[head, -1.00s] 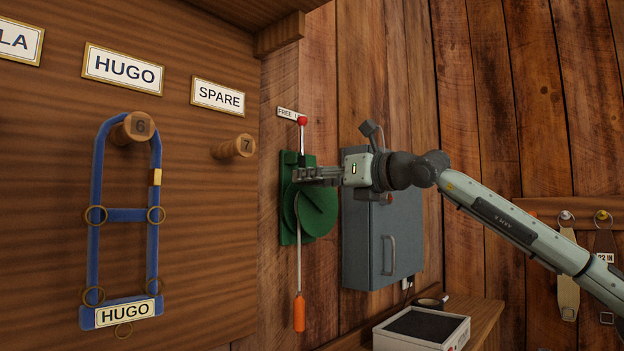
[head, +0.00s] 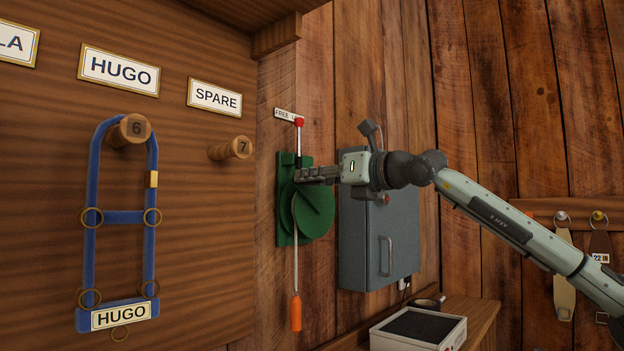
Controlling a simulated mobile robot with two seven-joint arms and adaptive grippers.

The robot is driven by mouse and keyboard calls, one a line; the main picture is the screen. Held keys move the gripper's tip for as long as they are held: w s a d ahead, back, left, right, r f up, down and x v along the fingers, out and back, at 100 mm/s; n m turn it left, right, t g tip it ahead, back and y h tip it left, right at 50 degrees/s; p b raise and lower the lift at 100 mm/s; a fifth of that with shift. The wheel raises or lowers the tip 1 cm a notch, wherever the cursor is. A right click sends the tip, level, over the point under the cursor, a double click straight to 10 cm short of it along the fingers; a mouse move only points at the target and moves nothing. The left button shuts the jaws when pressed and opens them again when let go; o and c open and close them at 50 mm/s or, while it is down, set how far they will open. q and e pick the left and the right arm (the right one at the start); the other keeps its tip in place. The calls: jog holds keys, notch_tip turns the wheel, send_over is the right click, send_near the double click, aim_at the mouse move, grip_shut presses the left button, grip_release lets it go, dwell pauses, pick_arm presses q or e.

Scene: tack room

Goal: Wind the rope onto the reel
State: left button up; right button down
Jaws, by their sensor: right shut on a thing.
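A lever with a red knob (head: 299,122) stands upright above the reel. My right gripper (head: 301,175) reaches in from the right across the reel's upper part. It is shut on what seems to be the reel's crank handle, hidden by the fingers. My left gripper is not in view.
A grey wall cabinet (head: 370,245) is close behind my right gripper and wrist. Below it, a white tray (head: 455,335) sits on a wooden shelf. A blue halter (head: 88,235) hangs on peg 6 at left; peg 7 (head: 232,148) is empty.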

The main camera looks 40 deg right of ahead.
pick_arm(q)
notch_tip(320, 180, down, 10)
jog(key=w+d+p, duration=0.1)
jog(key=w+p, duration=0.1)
jog(key=p, duration=0.2)
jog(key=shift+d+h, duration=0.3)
pick_arm(e)
jog(key=d+r+m, duration=0.3)
jog(key=d+m, duration=0.6)
jog(key=m, duration=0.3)
jog(key=shift+w+d+r+m, duration=0.35)
jog(key=shift+w+d+m, duration=0.05)
jog(key=c, duration=1.3)
grip_release()
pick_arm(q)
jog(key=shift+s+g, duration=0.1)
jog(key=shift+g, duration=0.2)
